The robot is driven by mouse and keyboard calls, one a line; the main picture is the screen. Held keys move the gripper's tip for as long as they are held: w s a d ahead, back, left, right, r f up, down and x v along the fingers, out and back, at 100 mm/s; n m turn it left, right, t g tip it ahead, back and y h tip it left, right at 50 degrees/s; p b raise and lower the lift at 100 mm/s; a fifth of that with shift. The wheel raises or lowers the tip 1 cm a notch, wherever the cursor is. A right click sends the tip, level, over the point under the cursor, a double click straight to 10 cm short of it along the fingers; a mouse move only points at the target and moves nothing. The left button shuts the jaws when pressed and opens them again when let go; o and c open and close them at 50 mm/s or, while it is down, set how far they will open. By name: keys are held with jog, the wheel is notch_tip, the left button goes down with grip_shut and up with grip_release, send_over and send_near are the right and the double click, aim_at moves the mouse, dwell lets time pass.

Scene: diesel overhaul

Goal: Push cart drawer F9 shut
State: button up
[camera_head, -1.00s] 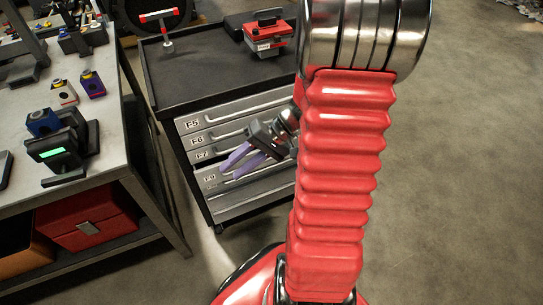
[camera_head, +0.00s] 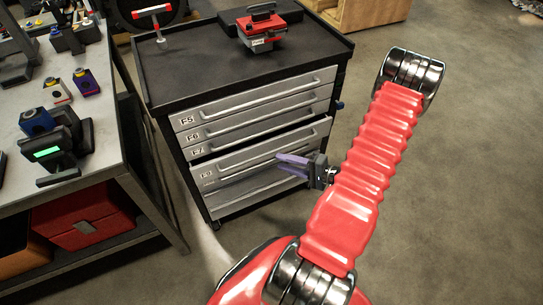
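Drawer F9 (camera_head: 232,166) is a grey drawer front low on the black tool cart (camera_head: 165,88). A dark gap shows above it, and it seems to stand out slightly from the fronts above; how far is hard to tell. My gripper (camera_head: 279,162) is in front of its right part, with purple fingers pointing left. The fingers look apart, with nothing between them. They overlap the drawer front in the picture, and I cannot tell whether they touch it. They hide part of the drawer's right side.
Drawers F5 (camera_head: 240,106), F6 (camera_head: 240,128) and F7 (camera_head: 235,143) are above F9. A red toolbox (camera_head: 268,32) stands on the cart. A workbench (camera_head: 104,145) stands at left, with a red box (camera_head: 85,222) below. The floor at right is clear.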

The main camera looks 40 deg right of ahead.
jog(key=s+d+f+m+t+h, duration=0.1)
jog(key=s+d+f+m+h, duration=0.1)
jog(key=s+d+f+h, duration=0.1)
notch_tip(320, 180, down, 2)
jog(key=shift+s+d+f+m+h, duration=0.15)
jog(key=shift+s+d+m+h, duration=0.15)
jog(key=shift+d+h, duration=0.15)
jog(key=shift+w+y, duration=0.15)
jog(key=shift+y, duration=0.1)
jog(key=x, duration=1.3)
jog(key=shift+w, duration=0.35)
jog(key=shift+c, duration=0.2)
grip_shut()
